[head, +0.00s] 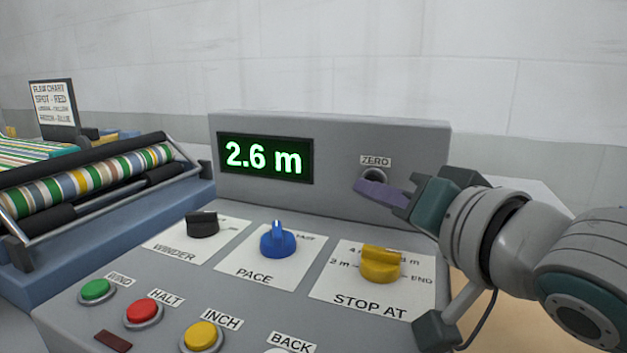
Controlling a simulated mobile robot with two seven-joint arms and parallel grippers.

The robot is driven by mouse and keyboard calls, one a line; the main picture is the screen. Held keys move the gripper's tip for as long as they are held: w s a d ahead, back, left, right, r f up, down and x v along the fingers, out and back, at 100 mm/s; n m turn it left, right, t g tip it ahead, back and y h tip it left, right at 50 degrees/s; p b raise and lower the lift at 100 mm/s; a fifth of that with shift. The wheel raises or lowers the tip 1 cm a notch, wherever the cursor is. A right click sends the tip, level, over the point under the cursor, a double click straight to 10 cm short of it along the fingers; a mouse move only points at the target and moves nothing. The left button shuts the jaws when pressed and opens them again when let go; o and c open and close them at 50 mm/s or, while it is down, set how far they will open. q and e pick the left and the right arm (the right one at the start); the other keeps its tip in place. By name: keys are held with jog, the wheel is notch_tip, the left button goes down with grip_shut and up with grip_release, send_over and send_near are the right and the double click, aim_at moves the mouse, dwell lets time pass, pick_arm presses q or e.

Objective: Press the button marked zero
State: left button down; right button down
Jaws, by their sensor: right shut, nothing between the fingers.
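The zero button (374,174) sits on the upright face of the grey console (340,198), under a small label (376,160) reading ZERO. A dark ring shows, and the lower part of the button is hidden behind my fingers. My right gripper (366,190) comes in from the right, shut and empty, with its purple fingertips just in front of the button's lower edge. I cannot tell whether they touch it. The green display (265,158) left of the button reads 2.6 m. My left gripper is not in view.
The sloped panel carries a black WINDER knob (202,225), a blue PACE knob (277,240) and a yellow STOP AT knob (380,264) below my right arm. Green, red and yellow buttons line the front. A striped fabric roll (90,183) lies at left, by a chart sign (53,103).

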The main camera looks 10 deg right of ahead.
dwell(0.4)
jog(key=shift+w+d, duration=0.1)
jog(key=shift+w, duration=0.05)
jog(key=shift+w+d, duration=0.1)
jog(key=shift+w, duration=0.1)
jog(key=shift+w+d, duration=0.25)
jog(key=shift+w, duration=0.05)
dwell(0.8)
jog(key=shift+s+p, duration=0.1)
jog(key=shift+p, duration=0.25)
jog(key=shift+s+a+r+p, duration=0.1)
jog(key=shift+s+a+p, duration=0.2)
jog(key=shift+s, duration=0.05)
jog(key=shift+s+a, duration=0.15)
jog(key=shift+s, duration=0.05)
